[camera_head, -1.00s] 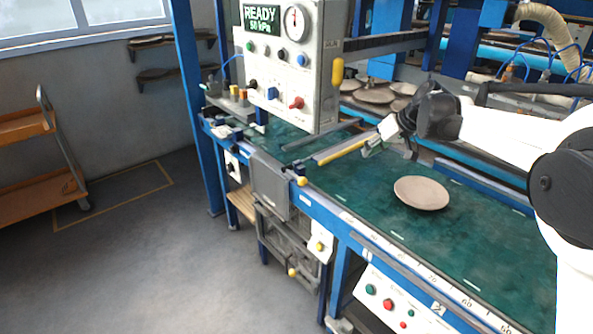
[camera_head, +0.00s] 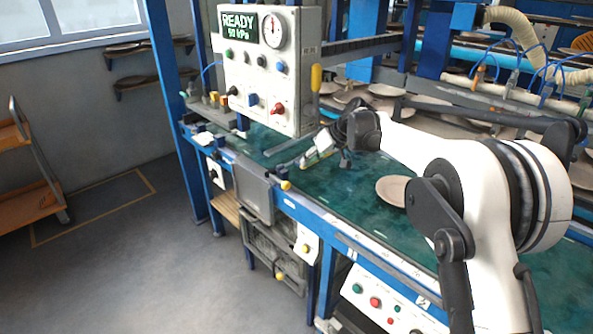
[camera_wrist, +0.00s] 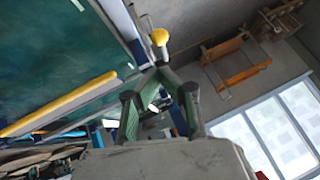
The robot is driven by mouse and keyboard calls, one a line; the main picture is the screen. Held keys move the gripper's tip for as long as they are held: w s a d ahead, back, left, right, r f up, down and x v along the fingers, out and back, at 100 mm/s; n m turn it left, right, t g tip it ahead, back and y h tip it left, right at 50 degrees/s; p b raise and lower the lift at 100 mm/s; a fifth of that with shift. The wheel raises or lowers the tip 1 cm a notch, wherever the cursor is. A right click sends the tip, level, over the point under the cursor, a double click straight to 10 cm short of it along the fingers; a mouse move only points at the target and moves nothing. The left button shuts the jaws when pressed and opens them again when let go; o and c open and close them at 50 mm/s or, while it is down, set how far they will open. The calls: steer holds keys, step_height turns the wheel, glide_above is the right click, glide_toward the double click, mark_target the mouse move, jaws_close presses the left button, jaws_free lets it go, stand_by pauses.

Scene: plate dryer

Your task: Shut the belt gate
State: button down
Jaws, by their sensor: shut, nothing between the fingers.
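A yellow knob (camera_head: 285,185) stands at the belt's near edge, above a grey panel (camera_head: 253,190). The knob also shows in the wrist view (camera_wrist: 160,36), just beyond my fingertips (camera_wrist: 158,72) and apart from them in the picture. My gripper is shut and empty. Contact with the bar cannot be told.
A control box (camera_head: 268,70) reading READY hangs over the belt, close to the left of my gripper. A brown plate (camera_head: 392,190) lies on the green belt (camera_head: 350,185), partly behind my arm. More plates (camera_head: 388,90) lie behind. An orange cart (camera_head: 35,200) stands far left.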

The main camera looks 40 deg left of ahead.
steer(key=x, duration=0.9)
steer(key=shift+a+f, duration=0.2)
steer(key=shift+a, duration=0.05)
